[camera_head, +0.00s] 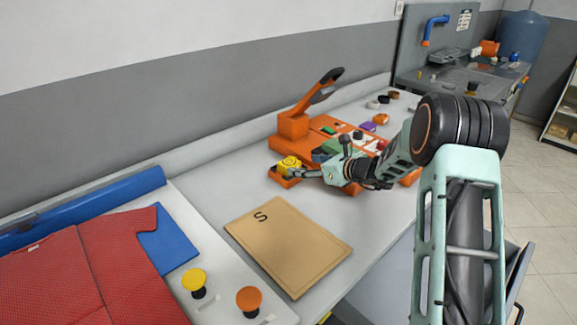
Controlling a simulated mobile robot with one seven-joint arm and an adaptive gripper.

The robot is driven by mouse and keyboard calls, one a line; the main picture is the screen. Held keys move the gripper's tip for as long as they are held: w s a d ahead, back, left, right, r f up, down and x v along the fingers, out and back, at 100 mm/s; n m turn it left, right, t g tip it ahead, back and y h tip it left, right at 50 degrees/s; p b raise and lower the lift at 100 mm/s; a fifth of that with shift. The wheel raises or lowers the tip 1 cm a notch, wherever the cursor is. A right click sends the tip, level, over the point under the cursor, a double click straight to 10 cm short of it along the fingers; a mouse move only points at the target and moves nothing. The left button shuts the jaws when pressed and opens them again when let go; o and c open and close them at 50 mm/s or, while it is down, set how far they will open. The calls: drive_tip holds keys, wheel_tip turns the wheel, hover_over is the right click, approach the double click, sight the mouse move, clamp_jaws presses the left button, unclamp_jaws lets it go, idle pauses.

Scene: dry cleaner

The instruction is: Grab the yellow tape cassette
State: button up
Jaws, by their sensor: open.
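The yellow tape cassette (289,163) is a small yellow block with a dark ring mark on its top. It sits on an orange base at the near left end of the orange machine. My gripper (293,173) reaches in from the right, its dark fingertips right beside the cassette. The fingers are open; I cannot tell whether they touch the cassette or sit around it. The gripper and wrist hide part of the orange base and the things behind them.
The orange machine (292,124) has a raised lever with a dark handle. A tan board (288,245) marked S lies in front. A yellow knob (194,281), an orange knob (249,299) and a red cloth (85,270) are at left. Small coloured items stand behind.

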sight(294, 164)
drive_tip(key=shift+p+x, duration=0.35)
drive_tip(key=shift+x, duration=2.5)
drive_tip(key=shift+f, duration=0.15)
drive_tip(key=c, duration=1.2)
drive_tip(key=shift+c, duration=0.2)
